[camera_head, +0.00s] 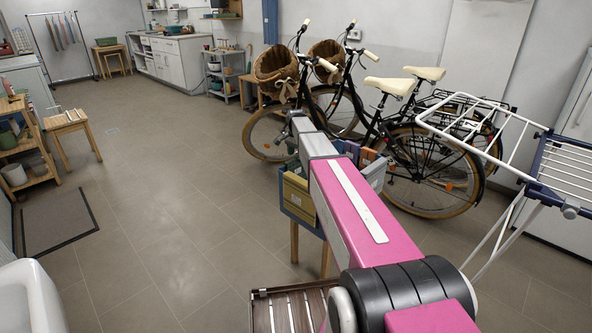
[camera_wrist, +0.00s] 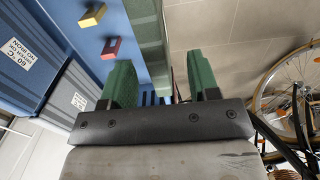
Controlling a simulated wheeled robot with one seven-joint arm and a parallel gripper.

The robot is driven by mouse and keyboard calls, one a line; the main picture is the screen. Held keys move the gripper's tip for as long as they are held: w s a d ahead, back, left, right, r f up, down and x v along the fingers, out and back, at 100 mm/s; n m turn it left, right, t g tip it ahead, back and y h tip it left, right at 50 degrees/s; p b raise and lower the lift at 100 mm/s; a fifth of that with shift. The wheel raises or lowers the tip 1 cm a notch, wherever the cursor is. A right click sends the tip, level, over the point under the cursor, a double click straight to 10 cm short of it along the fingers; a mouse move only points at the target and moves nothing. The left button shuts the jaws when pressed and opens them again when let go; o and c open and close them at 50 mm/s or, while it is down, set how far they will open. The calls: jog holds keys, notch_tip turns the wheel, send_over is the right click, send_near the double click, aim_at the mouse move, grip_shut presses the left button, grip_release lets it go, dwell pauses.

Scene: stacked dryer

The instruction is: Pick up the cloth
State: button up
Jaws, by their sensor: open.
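In the wrist view my gripper (camera_wrist: 160,62) is open, its two green fingers wide apart with no cloth seen gripped between them. A grey-green strip (camera_wrist: 147,30) runs beyond the fingers; I cannot tell whether it is cloth or part of a container. Blue surfaces with small yellow (camera_wrist: 92,15) and red (camera_wrist: 111,48) pieces lie to its left. In the head view my pink arm reaches over a blue and yellow box-like stand (camera_head: 297,195) on wooden legs, and hides part of it. I cannot make out the cloth for sure.
Two bicycles (camera_head: 425,172) with baskets stand just right of and behind my arm. A white drying rack (camera_head: 565,165) is at the right. Labelled blue-grey bins (camera_wrist: 75,100) are close at the left in the wrist view.

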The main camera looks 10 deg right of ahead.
aim_at(297, 164)
jog(key=shift+s+d+f, duration=0.1)
jog(key=shift+f, duration=1.5)
jog(key=shift+s+d+f, duration=0.1)
jog(key=shift+f, duration=1.45)
jog(key=shift+c, duration=0.3)
grip_shut()
